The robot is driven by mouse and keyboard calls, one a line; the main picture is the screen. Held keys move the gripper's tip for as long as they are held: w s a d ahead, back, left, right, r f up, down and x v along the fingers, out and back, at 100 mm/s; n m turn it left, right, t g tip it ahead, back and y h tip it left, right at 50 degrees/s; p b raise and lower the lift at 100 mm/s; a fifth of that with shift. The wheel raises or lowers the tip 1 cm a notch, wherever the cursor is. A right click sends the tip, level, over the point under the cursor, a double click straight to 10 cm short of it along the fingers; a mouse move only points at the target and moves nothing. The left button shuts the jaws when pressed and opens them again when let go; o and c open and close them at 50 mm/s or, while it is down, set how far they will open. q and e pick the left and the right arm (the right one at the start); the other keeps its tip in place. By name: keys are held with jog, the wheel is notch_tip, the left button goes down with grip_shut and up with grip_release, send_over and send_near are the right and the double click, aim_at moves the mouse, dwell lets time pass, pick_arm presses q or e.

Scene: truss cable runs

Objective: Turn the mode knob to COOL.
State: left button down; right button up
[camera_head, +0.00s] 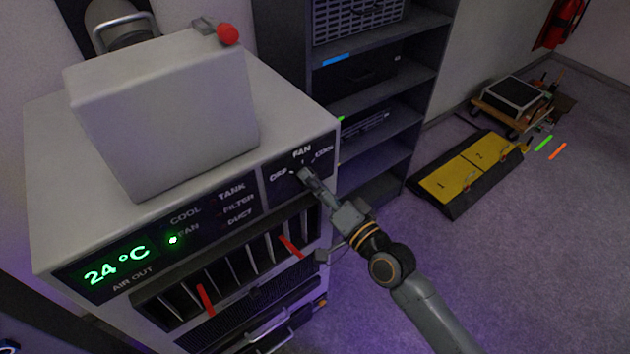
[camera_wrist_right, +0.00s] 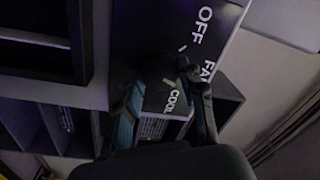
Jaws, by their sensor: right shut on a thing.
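The white cooling unit (camera_head: 60,190) stands at the left in the head view. The mode knob (camera_head: 304,174) is on its dark front panel, among the labels OFF, FAN and COOL. My right gripper (camera_head: 311,182) reaches it from the lower right and is shut on it. In the right wrist view the two fingers (camera_wrist_right: 172,95) lie either side of the small dark knob (camera_wrist_right: 188,71), with COOL readable between them. The fingers mostly hide the knob, so I cannot tell where it points. My left gripper is not in view.
The display (camera_head: 117,264) reads 24 °C, and a green lamp (camera_head: 173,240) glows beside FAN. Vents with red tabs (camera_head: 206,299) lie below the panel. A dark shelf (camera_head: 385,95) stands behind. A yellow and black ramp (camera_head: 468,170) lies on the floor at right.

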jog(key=m, duration=0.6)
jog(key=shift+f+h+p, duration=0.1)
jog(key=shift+h+p, duration=0.2)
jog(key=shift+p, duration=0.1)
jog(key=shift+m, duration=0.3)
jog(key=o, duration=1.2)
jog(key=shift+c, duration=0.2)
jog(key=v, duration=1.2)
jog(key=shift+f, duration=0.2)
jog(key=shift+a, duration=0.1)
